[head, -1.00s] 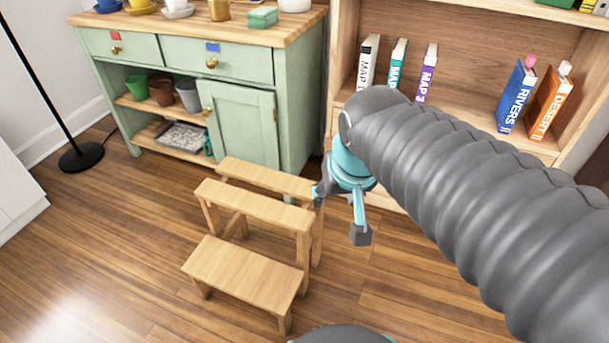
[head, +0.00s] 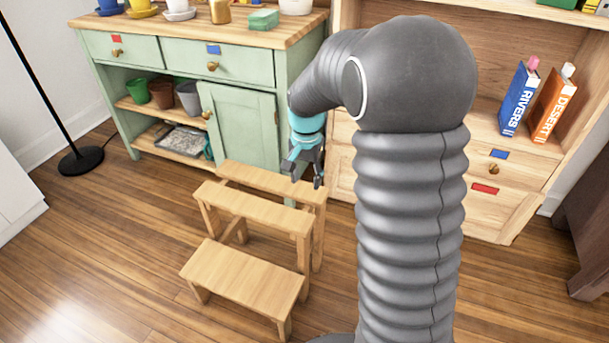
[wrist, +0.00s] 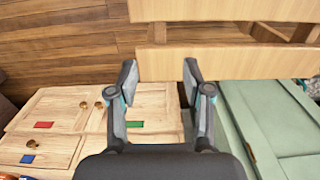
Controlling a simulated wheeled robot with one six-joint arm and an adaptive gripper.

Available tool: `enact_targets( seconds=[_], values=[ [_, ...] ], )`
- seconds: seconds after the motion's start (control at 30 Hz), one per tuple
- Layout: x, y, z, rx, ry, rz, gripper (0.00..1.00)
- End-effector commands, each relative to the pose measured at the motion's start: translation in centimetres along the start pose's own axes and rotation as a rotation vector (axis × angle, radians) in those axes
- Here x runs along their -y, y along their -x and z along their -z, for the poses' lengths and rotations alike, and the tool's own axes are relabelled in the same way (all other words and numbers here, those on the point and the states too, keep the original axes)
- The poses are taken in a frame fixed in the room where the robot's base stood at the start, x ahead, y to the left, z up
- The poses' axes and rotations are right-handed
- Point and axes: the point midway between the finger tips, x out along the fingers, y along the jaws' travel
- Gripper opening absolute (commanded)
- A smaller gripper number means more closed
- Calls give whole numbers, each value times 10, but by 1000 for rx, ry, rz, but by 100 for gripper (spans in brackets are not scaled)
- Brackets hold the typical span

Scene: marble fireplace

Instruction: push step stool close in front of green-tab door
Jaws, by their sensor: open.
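The wooden step stool (head: 245,275) stands upright on the floor in front of the green cabinet; its steps also show across the top of the wrist view (wrist: 225,62). My gripper (head: 306,178) is open and empty, pointing down near the right end of the top step in the head view. In the wrist view its fingertips (wrist: 160,78) overlap the stool's edge; I cannot tell whether they touch it. A green tab (wrist: 135,124) shows on the pale wooden cabinet's door in the wrist view, partly behind a finger. My arm hides that door's middle in the head view.
The green cabinet (head: 290,110) stands behind the stool, with the wooden bookcase (head: 510,175) and its red-tab and blue-tab drawers to the right. A black lamp base (head: 81,160) stands at left. The floor (head: 110,260) is clear left of the stool.

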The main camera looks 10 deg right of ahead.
Motion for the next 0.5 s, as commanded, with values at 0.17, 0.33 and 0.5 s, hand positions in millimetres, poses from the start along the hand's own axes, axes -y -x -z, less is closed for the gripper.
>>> enact_targets(
  seconds=[0.17, 0.33, 0.5],
  values=[
    [1, -2, 1, 3, -5, -2, 50],
    [1, -2, 1, 3, -4, -2, 50],
    [1, -9, 1, 3, -4, -2, 50]
  ],
)
